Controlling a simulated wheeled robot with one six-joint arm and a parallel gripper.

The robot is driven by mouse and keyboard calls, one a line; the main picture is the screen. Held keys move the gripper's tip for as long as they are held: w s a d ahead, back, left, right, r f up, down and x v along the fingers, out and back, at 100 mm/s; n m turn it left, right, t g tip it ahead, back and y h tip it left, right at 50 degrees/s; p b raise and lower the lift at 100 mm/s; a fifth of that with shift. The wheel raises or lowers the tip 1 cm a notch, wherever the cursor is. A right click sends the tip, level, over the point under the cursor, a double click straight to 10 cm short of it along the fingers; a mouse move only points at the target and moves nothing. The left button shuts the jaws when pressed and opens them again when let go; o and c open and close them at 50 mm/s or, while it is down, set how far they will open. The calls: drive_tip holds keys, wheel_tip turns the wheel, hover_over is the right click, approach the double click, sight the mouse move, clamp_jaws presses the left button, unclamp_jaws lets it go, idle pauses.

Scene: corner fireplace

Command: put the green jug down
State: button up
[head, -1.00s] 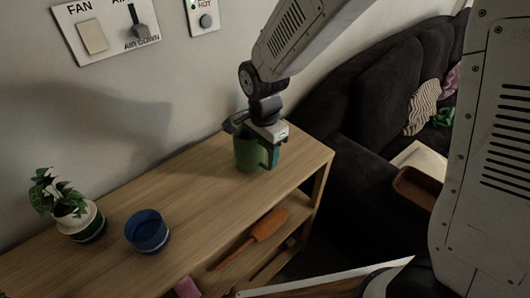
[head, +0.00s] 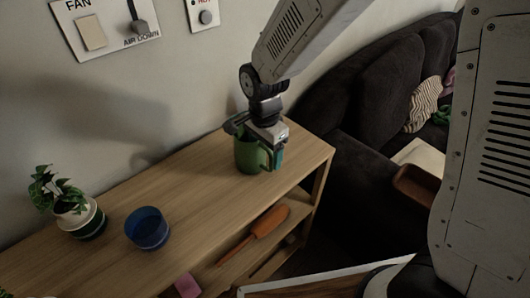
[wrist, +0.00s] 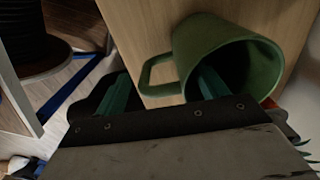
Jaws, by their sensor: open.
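The green jug (head: 248,157) stands upright on the wooden shelf top, near its right end. My gripper (head: 266,152) is over the jug's rim with its fingers pointing down. In the wrist view the jug (wrist: 190,43) shows its open mouth and its handle. There my gripper (wrist: 163,88) is open, with one teal finger in the jug's mouth and the other outside, beyond the handle. The jug's wall and handle lie between the fingers, and I see no grip on them. My wrist hides part of the rim in the head view.
A blue bowl (head: 148,230) and a potted plant (head: 76,212) stand on the shelf top to the left. An orange object (head: 262,226) lies on the shelf below. The wall is close behind; a dark sofa (head: 385,95) is to the right.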

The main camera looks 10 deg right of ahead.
wheel_tip(320, 180, up, 11)
drive_tip(key=shift+r, duration=0.1)
drive_tip(key=s+d+r+n, duration=0.4)
drive_tip(key=s+d+r, duration=0.3)
drive_tip(key=d, duration=0.3)
drive_tip(key=s+d+r+n+t, duration=0.1)
drive_tip(key=s+d+n, duration=0.6)
drive_tip(key=s, duration=0.7)
drive_tip(key=shift+s+d+r, duration=0.2)
drive_tip(key=shift+s+d, duration=0.05)
drive_tip(key=shift+d, duration=0.7)
drive_tip(key=shift+t, duration=0.3)
